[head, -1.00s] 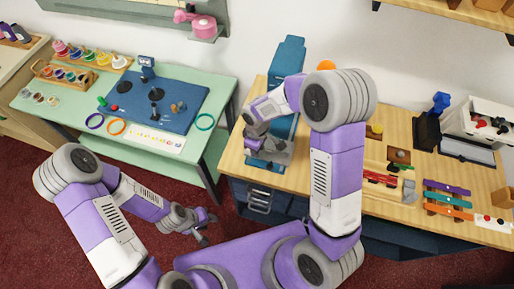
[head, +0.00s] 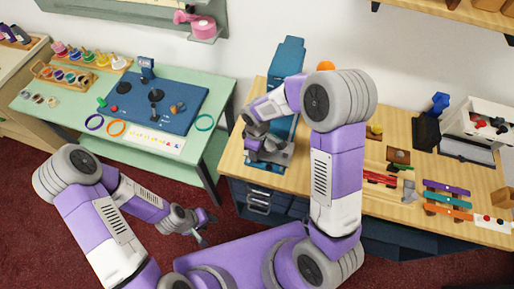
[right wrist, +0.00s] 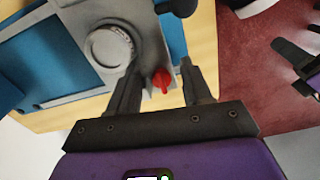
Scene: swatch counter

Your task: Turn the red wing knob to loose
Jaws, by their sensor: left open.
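The red wing knob (right wrist: 162,78) shows in the right wrist view on a grey plate of the blue and grey device (right wrist: 75,35). My right gripper (right wrist: 160,72) is open, with one finger on each side of the knob and visible gaps to both. In the head view my right gripper hides the knob, and the device's tall blue part (head: 289,57) rises behind my right arm. My left gripper (head: 207,228) is open and empty, low over the floor in front of the counters.
A round grey dial (right wrist: 108,48) sits beside the knob, and a dark round handle (right wrist: 178,6) is near it. The wooden counter (head: 232,158) also holds coloured bars and a black stand at the right. A green table (head: 60,110) with rings stands at the left.

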